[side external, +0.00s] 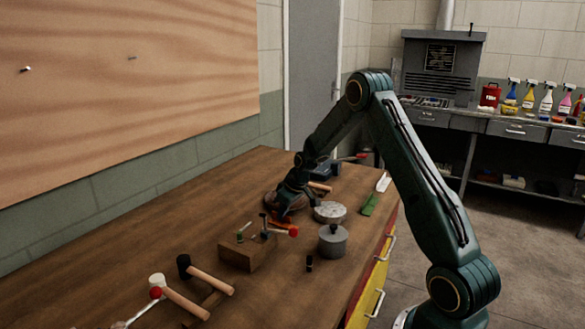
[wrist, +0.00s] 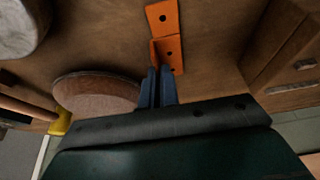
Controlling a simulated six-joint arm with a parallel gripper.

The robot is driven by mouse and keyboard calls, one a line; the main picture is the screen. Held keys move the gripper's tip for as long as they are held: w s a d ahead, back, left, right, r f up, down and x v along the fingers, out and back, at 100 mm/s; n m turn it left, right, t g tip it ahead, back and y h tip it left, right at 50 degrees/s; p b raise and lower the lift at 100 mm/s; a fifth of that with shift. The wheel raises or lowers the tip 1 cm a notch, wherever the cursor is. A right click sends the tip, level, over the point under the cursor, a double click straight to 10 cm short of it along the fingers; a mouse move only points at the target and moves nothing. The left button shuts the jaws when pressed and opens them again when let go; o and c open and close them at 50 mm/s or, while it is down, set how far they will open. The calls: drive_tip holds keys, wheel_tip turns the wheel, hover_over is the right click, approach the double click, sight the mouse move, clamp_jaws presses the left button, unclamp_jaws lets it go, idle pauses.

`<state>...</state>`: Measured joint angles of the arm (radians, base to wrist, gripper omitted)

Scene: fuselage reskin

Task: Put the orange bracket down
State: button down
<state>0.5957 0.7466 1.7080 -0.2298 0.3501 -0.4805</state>
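The orange bracket (wrist: 164,18) is a bent strip with holes, at the top middle of the wrist view. My gripper (wrist: 158,72) points at it, with its two blue fingers close together on the bracket's near flange. In the side view my gripper (side external: 287,209) is low over the wooden bench (side external: 200,212), and a bit of the bracket (side external: 280,221) shows orange under it. The bracket is at or just above the bench top; I cannot tell whether it touches. The arm hides part of it in the side view.
A round brown disc (wrist: 97,93) lies close beside my fingers. A wooden block holding small tools (side external: 247,252), a round tin (side external: 330,212) and a lidded grey pot (side external: 332,242) stand nearby. Mallets (side external: 205,275) lie at the front. The bench's left part is clear.

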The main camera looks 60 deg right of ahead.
drive_tip(key=shift+f, duration=0.1)
drive_tip(key=c, duration=1.7)
unclamp_jaws()
drive_tip(key=v, duration=1.2)
